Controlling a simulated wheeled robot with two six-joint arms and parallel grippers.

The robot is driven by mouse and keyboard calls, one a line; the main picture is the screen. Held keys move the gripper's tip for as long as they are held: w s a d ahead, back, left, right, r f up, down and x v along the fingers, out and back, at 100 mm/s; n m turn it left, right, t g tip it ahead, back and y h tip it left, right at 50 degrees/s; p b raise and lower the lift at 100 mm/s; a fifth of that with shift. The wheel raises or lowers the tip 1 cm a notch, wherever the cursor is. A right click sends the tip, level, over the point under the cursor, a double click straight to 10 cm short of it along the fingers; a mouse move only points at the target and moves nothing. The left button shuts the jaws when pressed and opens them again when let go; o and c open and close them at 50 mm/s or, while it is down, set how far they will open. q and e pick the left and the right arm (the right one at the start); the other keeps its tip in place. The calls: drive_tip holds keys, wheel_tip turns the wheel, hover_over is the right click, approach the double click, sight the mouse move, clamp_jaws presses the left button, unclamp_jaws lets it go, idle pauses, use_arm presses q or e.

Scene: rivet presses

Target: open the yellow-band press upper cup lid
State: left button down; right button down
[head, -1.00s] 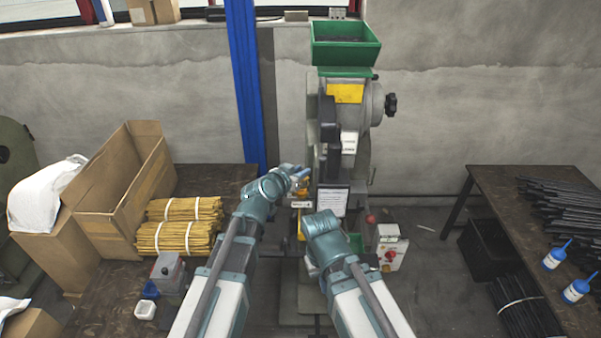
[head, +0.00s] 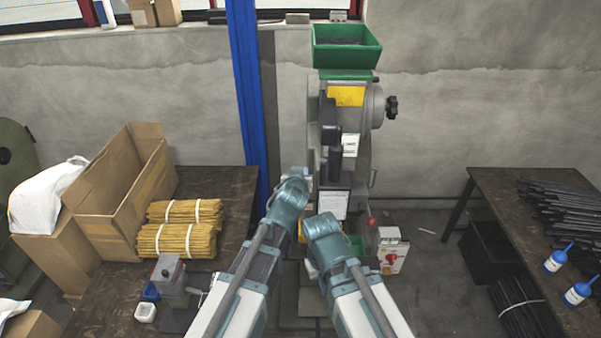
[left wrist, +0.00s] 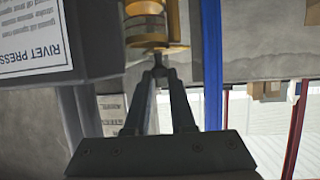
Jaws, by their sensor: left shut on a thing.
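The press with the yellow band (head: 346,96) stands against the wall in the head view. The left wrist view shows a yellow cup (left wrist: 146,12) with a flat yellow lip (left wrist: 172,48), beside a grey panel with a RIVET PRESS label. My left gripper (left wrist: 160,72) has its fingertips together at this lip, shut on a small dark part at its edge. In the head view my left wrist is at the press's left side and hides the cup. My right arm's wrist is in front of the press; its fingers are hidden.
A blue post (head: 247,90) stands just left of the press. The left table (head: 232,190) carries an open carton (head: 125,190) and yellow bundles (head: 180,240). A control box with a red knob (head: 391,257) sits right of the press.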

use_arm(q)
drive_tip(key=shift+f, duration=0.1)
idle(0.5)
drive_tip(key=c, duration=0.8)
unclamp_jaws()
drive_tip(key=shift+o, duration=0.2)
drive_tip(key=shift+s, duration=0.1)
